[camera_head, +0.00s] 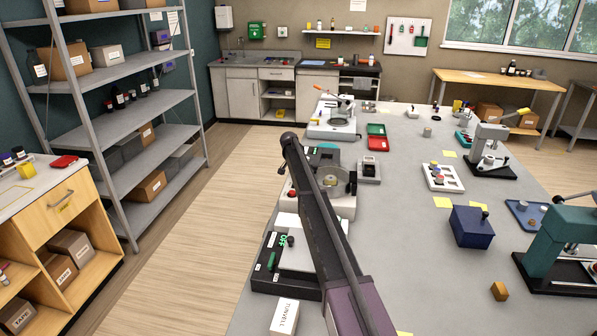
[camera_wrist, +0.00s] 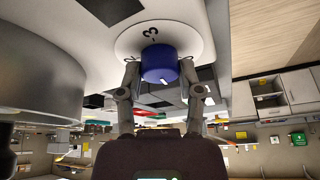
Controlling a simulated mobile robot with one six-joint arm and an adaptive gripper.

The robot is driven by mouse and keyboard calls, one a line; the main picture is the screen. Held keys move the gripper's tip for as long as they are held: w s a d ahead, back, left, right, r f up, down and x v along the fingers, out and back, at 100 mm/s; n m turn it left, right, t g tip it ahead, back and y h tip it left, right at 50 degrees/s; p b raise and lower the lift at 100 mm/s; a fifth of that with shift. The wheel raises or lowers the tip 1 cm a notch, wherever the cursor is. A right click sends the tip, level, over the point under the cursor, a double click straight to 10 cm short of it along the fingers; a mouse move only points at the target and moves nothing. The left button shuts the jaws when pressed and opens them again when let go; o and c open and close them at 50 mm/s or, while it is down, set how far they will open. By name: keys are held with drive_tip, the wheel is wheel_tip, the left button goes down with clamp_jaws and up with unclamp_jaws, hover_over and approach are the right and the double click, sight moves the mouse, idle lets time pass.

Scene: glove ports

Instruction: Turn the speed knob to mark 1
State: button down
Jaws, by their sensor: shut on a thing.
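The speed knob (camera_wrist: 159,62) is a blue cylinder on a round white dial plate (camera_wrist: 203,36) in the wrist view. A black numeral 3 shows on the plate above the knob. A short white line is on the knob's near face, toward the lower side; which mark it points at I cannot tell. My gripper (camera_wrist: 160,74) has one finger on each side of the knob and is shut on it. Other numerals are not visible. In the head view my arm covers the middle, and neither the knob nor the fingertips can be made out.
A large grey metal cylinder (camera_wrist: 40,70) stands close left of my gripper in the wrist view. In the head view a white machine with a round bowl (camera_head: 335,180) stands beside my arm on the grey bench (camera_head: 400,265). A white box (camera_head: 285,317) lies nearer.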

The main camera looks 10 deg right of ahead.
drive_tip(key=shift+m+h, duration=0.3)
drive_tip(key=shift+m, duration=0.4)
drive_tip(key=shift+g, duration=0.3)
drive_tip(key=shift+c, duration=1.3)
unclamp_jaws()
drive_tip(key=shift+n, duration=0.3)
